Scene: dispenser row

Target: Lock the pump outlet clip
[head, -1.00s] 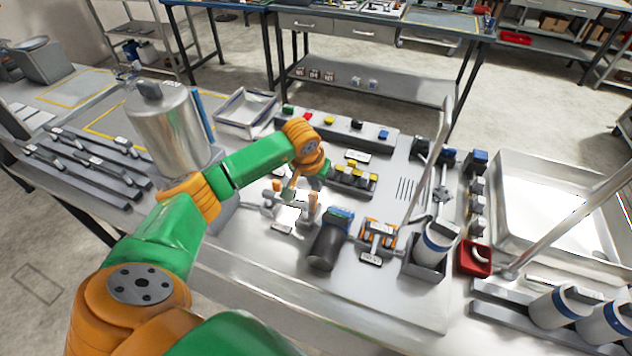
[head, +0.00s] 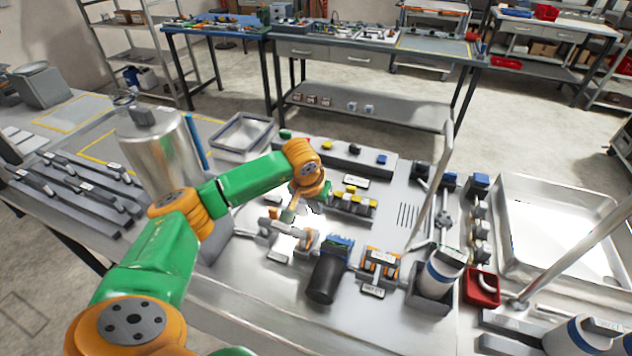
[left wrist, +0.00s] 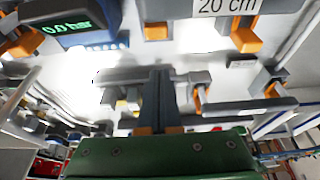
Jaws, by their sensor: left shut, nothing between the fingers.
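The pump (head: 325,277) is a dark cylinder with a blue top in the head view. Its display (left wrist: 75,28) reads 0.0 bar in the left wrist view. Left of it, a grey pipe fitting (head: 287,229) lies between orange-and-grey clip parts (head: 306,240). Which of these is the outlet clip, and whether it is locked, I cannot tell. My left gripper (head: 287,215) is over this fitting, shut and empty. In the left wrist view its dark fingers (left wrist: 158,78) are together in front of grey fittings; contact is unclear. My right gripper is out of view.
Another orange-clipped fitting (head: 380,262) is right of the pump. Farther right are a white-and-blue canister (head: 442,272), a red tray (head: 482,286) and a large metal tray (head: 510,215). A steel tank (head: 160,150) stands at left. A tall metal lever (head: 432,185) rises behind the canister.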

